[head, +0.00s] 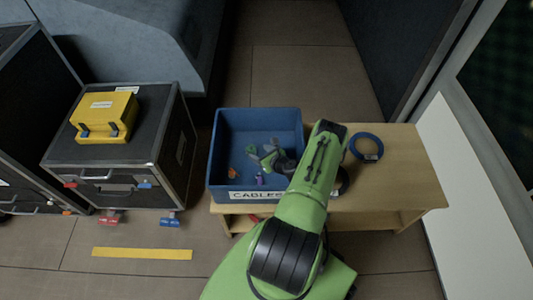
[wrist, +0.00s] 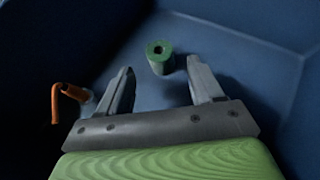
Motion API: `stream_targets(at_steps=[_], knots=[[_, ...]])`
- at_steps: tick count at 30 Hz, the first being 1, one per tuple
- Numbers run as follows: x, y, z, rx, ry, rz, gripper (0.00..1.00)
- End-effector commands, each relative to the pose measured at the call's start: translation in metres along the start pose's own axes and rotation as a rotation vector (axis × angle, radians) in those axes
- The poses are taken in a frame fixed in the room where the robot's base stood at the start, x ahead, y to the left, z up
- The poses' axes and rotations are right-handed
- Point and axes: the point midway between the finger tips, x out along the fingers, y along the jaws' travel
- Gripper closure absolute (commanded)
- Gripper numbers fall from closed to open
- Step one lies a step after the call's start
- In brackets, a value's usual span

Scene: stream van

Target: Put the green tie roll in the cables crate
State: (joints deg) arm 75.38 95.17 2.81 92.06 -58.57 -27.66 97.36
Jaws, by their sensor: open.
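The cables crate (head: 213,158) is a blue open bin with a white CABLES label, standing on the left part of the wooden bench. My gripper (head: 262,157) reaches down inside it. In the wrist view the green tie roll (wrist: 160,58), a small cylinder with a dark hole in its end, is inside the crate, just beyond and between my gripper's fingertips (wrist: 160,78). The fingers are open, with a gap on either side of the roll, and hold nothing. In the head view the roll is hard to tell apart from my gripper.
An orange item (wrist: 58,103) lies in the crate left of my fingers; a purple item (head: 260,180) lies near the front wall. A blue cable coil (head: 366,147) is on the bench at right. A yellow case (head: 105,116) sits on a black flight case (head: 150,135) at left.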

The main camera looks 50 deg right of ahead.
Motion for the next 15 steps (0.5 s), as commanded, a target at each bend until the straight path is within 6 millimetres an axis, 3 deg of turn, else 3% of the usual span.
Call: stream_targets(at_steps=[1,6,15], knots=[[-0.017,-0.001,0.004,0.006,0.003,-0.003,0.34],[-0.051,-0.001,0.002,0.002,0.002,-0.002,0.34],[-0.061,0.001,0.004,-0.016,-0.001,0.008,0.34]])
